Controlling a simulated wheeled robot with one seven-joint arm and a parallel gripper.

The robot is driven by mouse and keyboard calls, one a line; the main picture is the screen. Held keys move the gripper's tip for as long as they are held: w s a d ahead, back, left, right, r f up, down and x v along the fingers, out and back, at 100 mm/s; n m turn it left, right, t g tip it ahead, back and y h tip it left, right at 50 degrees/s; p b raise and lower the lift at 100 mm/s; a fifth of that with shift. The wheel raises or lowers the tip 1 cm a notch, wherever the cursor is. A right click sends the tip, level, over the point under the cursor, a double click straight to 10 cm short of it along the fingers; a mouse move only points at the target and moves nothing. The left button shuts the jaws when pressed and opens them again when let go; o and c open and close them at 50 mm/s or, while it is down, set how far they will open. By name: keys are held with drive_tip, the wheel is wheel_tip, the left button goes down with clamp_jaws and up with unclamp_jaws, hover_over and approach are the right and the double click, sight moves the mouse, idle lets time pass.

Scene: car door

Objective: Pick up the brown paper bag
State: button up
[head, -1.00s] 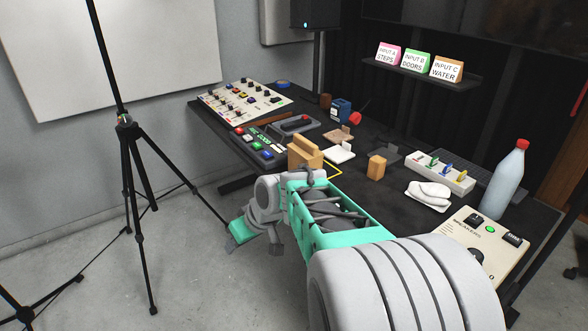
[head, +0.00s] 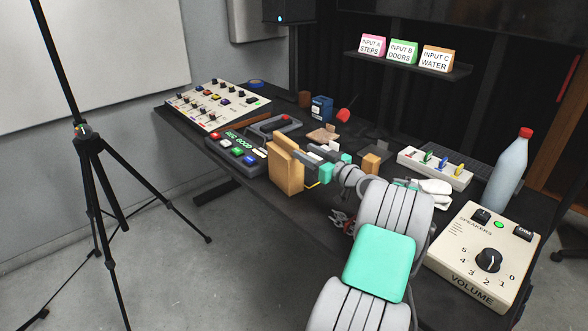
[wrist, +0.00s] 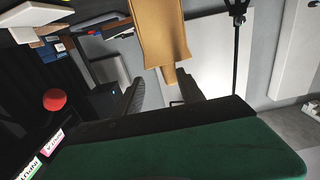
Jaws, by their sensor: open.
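The brown paper bag (head: 287,170) is a tan, upright, boxy shape with a raised upper part. It stands at the table's near edge, left of my gripper in the head view. It also shows at the top of the wrist view (wrist: 160,32), with a narrower part reaching down toward the fingers. My gripper (head: 307,154) is open, its grey fingers pointing left at the bag's upper right side. In the wrist view the fingertips (wrist: 162,92) lie on either side of the narrower part. I cannot tell whether they touch it.
A button panel (head: 238,149) and a mixer board (head: 215,105) lie left of the bag. A smaller tan block (head: 371,163), a white cloth (head: 431,190), a bottle (head: 507,172) and a volume box (head: 484,255) are to the right. A tripod (head: 90,150) stands at left.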

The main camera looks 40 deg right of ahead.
sight(294, 147)
drive_tip(key=w, duration=0.3)
drive_tip(key=w+a, duration=0.1)
drive_tip(key=w, duration=0.1)
drive_tip(key=shift+w+d+f, duration=0.1)
drive_tip(key=shift+w, duration=0.2)
drive_tip(key=shift+c, duration=0.5)
